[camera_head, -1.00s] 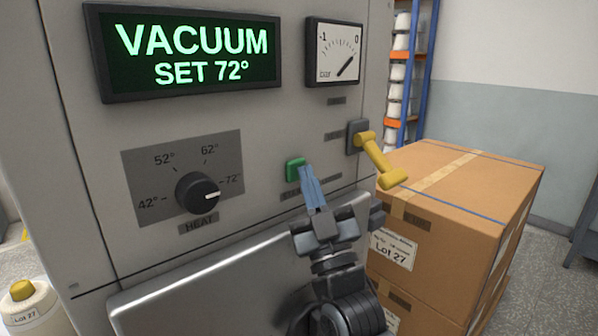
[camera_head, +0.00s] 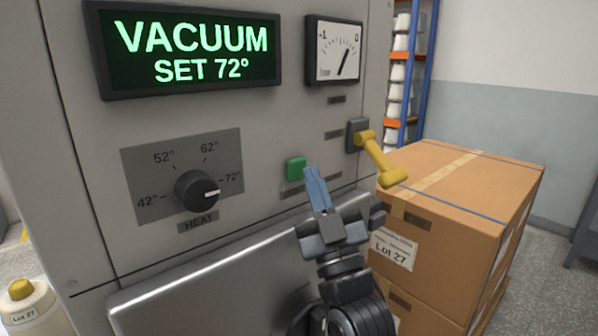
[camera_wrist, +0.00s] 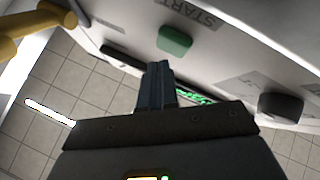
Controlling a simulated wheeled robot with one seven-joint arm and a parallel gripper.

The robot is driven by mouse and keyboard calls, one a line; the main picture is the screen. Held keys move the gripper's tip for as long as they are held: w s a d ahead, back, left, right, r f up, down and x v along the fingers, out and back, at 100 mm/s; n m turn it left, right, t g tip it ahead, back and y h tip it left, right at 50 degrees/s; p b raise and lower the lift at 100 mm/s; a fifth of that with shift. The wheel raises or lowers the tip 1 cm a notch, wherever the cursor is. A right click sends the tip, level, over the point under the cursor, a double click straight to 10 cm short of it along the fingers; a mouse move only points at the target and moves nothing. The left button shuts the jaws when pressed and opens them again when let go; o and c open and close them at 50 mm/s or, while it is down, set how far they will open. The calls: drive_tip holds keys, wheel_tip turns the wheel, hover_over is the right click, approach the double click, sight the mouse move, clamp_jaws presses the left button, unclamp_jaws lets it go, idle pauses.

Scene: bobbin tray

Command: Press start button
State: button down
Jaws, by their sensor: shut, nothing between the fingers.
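The green start button (camera_head: 296,169) sits on the grey machine panel, right of the heat knob. In the wrist view the button (camera_wrist: 175,41) shows beside a "START" label (camera_wrist: 187,14). My gripper (camera_head: 312,171) has its blue fingers shut with nothing between them. The fingertips are just right of the button in the head view and appear apart from it. In the wrist view my gripper (camera_wrist: 157,66) points toward the panel, with the button beyond the fingertips. The display (camera_head: 190,52) reads "VACUUM SET 72°".
The heat knob (camera_head: 198,192) points to 72°. A yellow lever (camera_head: 380,160) sticks out right of the button. A gauge (camera_head: 334,51) is above. Stacked cardboard boxes (camera_head: 470,185) stand close on the right.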

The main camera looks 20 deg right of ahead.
drive_tip(key=shift+s, duration=0.1)
drive_tip(key=s, duration=0.1)
drive_tip(key=s+d+b, duration=0.1)
drive_tip(key=s, duration=0.2)
drive_tip(key=shift+s+d, duration=0.3)
idle(0.4)
idle(0.5)
drive_tip(key=s+f+m+g, duration=0.2)
drive_tip(key=s+f+g, duration=0.3)
drive_tip(key=s+f, duration=1.1)
drive_tip(key=s+f+m+g, duration=0.1)
drive_tip(key=s+f+g, duration=0.1)
drive_tip(key=s, duration=0.9)
drive_tip(key=s+f+g, duration=0.3)
drive_tip(key=s+g, duration=0.1)
drive_tip(key=s, duration=0.7)
drive_tip(key=shift+s+f+m+g, duration=0.2)
drive_tip(key=shift+f+m+g, duration=0.15)
drive_tip(key=shift+m+g, duration=0.05)
